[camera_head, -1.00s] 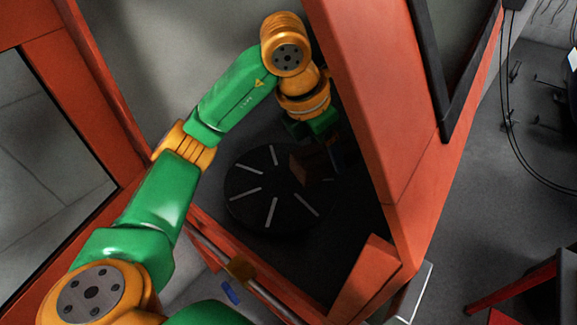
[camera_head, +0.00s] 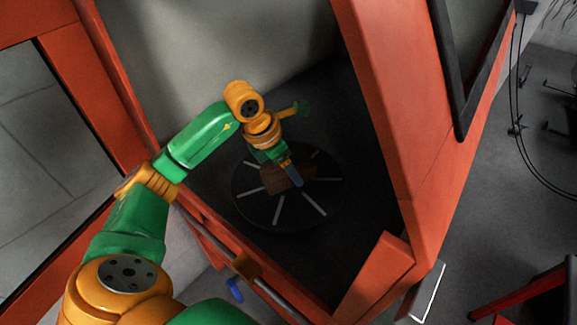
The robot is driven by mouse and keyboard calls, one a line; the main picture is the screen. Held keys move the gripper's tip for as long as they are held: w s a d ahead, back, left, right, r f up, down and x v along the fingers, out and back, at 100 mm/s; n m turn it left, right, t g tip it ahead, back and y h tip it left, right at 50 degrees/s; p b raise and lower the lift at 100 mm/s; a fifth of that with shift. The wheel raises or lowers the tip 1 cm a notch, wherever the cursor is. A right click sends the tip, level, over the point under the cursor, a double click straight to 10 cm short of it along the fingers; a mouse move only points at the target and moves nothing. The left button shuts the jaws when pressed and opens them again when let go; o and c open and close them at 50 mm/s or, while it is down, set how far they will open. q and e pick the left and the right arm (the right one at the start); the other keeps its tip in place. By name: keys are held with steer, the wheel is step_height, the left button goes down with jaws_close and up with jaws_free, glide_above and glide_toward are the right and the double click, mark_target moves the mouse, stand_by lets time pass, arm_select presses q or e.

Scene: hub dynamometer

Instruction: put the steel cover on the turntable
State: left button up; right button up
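The turntable (camera_head: 258,211) is a round black disc with pale radial slots on the dark floor of the orange-framed enclosure. A dark brown boxy piece, which I take to be the steel cover (camera_head: 277,180), shows over the middle of the disc. My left gripper (camera_head: 294,178) points down at it, with a bluish finger against its right side, and appears shut on it. I cannot tell whether the cover touches the disc or hangs just above it. My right gripper is not in view.
Orange posts (camera_head: 390,140) stand right of the turntable, and a low front rail with a metal bar (camera_head: 277,297) runs below it. A blue piece (camera_head: 235,290) hangs by the bar. Dark floor is clear right of the disc.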

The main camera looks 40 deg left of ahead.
arm_select(q)
steer(key=shift+o, duration=1.3)
steer(key=p+v, duration=0.1)
steer(key=v, duration=1.1)
